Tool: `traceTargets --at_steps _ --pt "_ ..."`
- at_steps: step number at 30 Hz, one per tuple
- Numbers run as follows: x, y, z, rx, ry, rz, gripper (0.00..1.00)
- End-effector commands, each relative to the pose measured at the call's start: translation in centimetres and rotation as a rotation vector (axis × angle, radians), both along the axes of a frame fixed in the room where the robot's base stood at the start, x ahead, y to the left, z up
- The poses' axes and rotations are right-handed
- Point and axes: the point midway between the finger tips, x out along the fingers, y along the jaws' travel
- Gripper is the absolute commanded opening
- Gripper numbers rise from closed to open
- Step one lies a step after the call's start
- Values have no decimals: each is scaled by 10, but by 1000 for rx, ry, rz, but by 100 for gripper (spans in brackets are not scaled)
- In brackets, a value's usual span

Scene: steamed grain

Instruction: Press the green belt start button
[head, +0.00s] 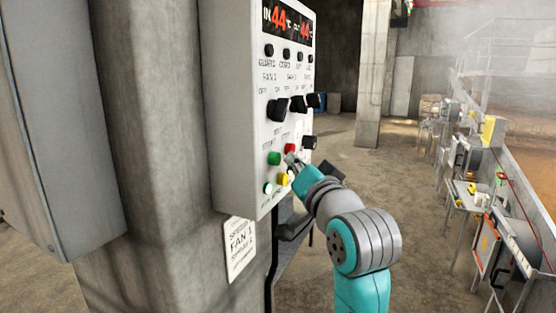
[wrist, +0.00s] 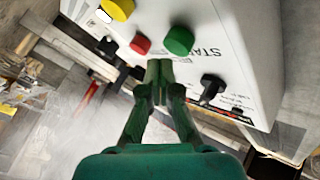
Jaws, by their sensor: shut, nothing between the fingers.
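The green button (head: 274,158) is on the front of a white control box (head: 238,110). It also shows in the wrist view (wrist: 179,41), beside printed text starting "STA". A red button (wrist: 140,44) is to its left there, and it shows up and right of the green one in the head view (head: 289,148). My gripper (head: 291,159) is shut and empty, just right of the green button in the head view. In the wrist view its fingertips (wrist: 159,68) point between the red and green buttons, below both. I see no clear contact with either.
A yellow button (head: 283,179) and a pale button (head: 267,188) are low on the panel. Black knobs (head: 278,109) and a red "44" display (head: 280,17) are above. A concrete pillar (head: 150,120) stands behind the box. Machinery (head: 475,190) stands far right; open floor lies between.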

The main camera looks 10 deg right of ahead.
Motion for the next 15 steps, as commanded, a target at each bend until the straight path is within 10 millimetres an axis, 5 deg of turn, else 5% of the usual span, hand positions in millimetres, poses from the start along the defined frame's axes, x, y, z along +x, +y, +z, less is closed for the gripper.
traceTargets --at_steps 15 --pt "-21 -30 0 0 0 -2 0"
